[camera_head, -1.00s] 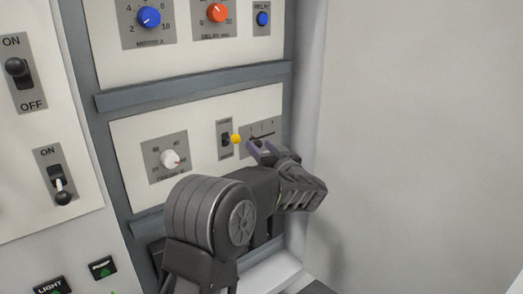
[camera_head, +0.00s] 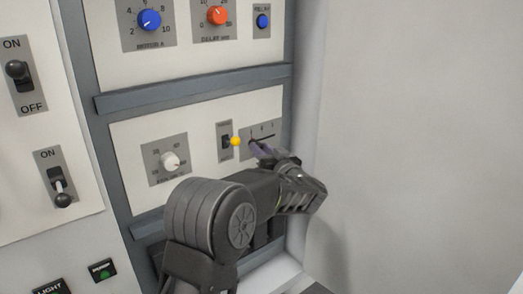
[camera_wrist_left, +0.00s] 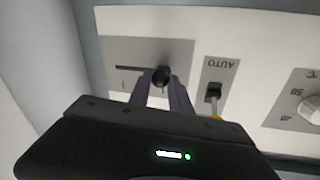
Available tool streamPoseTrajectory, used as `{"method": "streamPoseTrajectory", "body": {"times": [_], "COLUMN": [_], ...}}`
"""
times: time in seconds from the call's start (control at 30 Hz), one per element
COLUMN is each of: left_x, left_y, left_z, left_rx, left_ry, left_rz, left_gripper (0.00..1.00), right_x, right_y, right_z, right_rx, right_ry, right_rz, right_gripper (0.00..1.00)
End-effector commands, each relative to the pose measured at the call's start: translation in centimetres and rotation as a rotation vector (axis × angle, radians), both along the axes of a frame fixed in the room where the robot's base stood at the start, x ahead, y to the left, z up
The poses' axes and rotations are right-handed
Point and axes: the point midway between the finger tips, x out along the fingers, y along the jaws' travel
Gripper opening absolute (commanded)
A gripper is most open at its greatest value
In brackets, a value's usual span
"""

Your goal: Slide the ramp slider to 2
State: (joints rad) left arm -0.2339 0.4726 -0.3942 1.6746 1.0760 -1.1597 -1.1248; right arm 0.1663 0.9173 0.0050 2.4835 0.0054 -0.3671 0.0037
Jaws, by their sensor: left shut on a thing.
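The ramp slider plate (camera_head: 272,129) is a grey plate with a dark slot and a numbered scale, on the white panel at the right of the lower row. In the left wrist view its black knob (camera_wrist_left: 160,76) sits at one end of the slot, which runs off to the left there. My left gripper (camera_head: 262,150) is at the plate. In the left wrist view its purple fingers (camera_wrist_left: 162,92) are shut on the knob, one on each side. The fingers hide part of the plate's lower edge. My right gripper is not in view.
A toggle switch with a yellow tip (camera_head: 235,141) stands out just left of the slider plate, close to my fingers. A white dial (camera_head: 170,161) is further left. Blue (camera_head: 149,19) and red (camera_head: 217,15) knobs are above. A plain wall (camera_head: 410,130) is at the right.

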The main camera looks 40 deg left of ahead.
Motion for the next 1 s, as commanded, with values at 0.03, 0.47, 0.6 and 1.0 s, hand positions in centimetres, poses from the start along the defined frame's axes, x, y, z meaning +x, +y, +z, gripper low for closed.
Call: {"method": "streamPoseTrajectory", "body": {"times": [0.03,0.47,0.6,1.0], "left_x": [0.0,0.0,0.0,0.9], "left_y": [0.0,0.0,0.0,-0.3], "left_z": [0.0,0.0,0.0,0.4], "left_rx": [0.000,0.000,0.000,0.001], "left_ry": [0.000,0.000,0.000,0.002], "left_rz": [0.000,0.000,0.000,0.000], "left_gripper": [0.00,0.00,0.00,0.00], "right_x": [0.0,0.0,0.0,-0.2], "right_y": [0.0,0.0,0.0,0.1], "right_z": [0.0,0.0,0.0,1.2], "right_rx": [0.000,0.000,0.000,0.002], "right_ry": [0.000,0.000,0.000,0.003], "right_rz": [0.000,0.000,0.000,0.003], "right_gripper": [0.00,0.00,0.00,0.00]}}
